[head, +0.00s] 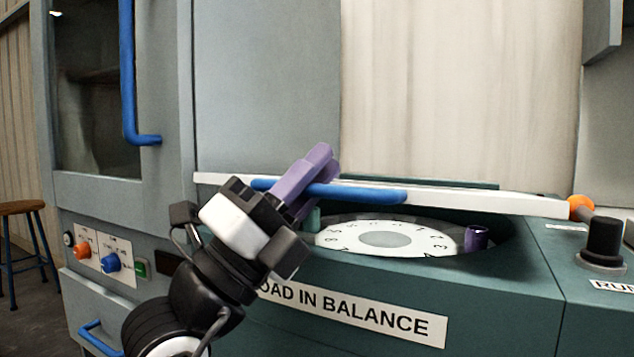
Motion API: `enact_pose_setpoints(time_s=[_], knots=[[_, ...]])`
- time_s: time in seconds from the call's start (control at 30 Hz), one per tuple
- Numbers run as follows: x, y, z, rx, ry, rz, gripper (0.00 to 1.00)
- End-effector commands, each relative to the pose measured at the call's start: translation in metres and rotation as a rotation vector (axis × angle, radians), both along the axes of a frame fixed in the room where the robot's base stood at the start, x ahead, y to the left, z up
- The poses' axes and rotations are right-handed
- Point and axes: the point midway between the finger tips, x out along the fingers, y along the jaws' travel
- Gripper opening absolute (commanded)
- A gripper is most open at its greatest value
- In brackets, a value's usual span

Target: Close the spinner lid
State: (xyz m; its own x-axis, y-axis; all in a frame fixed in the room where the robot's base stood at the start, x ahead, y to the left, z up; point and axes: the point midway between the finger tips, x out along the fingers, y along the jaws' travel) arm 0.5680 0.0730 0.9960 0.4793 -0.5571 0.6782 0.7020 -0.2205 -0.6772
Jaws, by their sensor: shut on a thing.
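The spinner (480,290) is a teal cabinet with a "LOAD IN BALANCE" label on its front. Its white lid (490,199) is raised a little above the round opening, seen nearly edge-on, with a gap at the front. A numbered white rotor disc (345,239) shows through the gap, with a purple piece (476,238) at its right and a teal piece at its left. A blue bar handle (375,194) runs along the lid's front edge. My gripper (312,180) has purple fingers shut on the blue handle near its left part. The arm hides the spinner's front left.
A black knob (603,240) and an orange ball (581,207) are at the right. At the left stands a grey cabinet with a window and a blue door handle (128,80).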

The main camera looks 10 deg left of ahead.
Motion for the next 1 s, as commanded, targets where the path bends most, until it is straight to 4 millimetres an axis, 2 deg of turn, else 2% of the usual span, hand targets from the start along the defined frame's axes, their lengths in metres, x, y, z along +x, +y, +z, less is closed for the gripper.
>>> enact_pose_setpoints(time_s=[0.03, 0.2, 0.7, 0.73, 0.87, 1.0], knots=[[-0.0006, 0.0, -0.0079, -0.002, -0.007, -0.001, 0.0], [-0.0019, 0.0005, -0.013, -0.008, -0.023, -0.001, 0.0], [-0.0021, 0.0006, -0.0138, -0.009, -0.029, 0.0, 0.0], [-0.0021, 0.0006, -0.0138, -0.009, -0.029, 0.0, 0.15], [-0.0021, 0.0006, -0.0138, -0.009, -0.029, -0.001, 0.32], [-0.0021, 0.0006, -0.0139, -0.009, -0.029, -0.001, 0.34]])
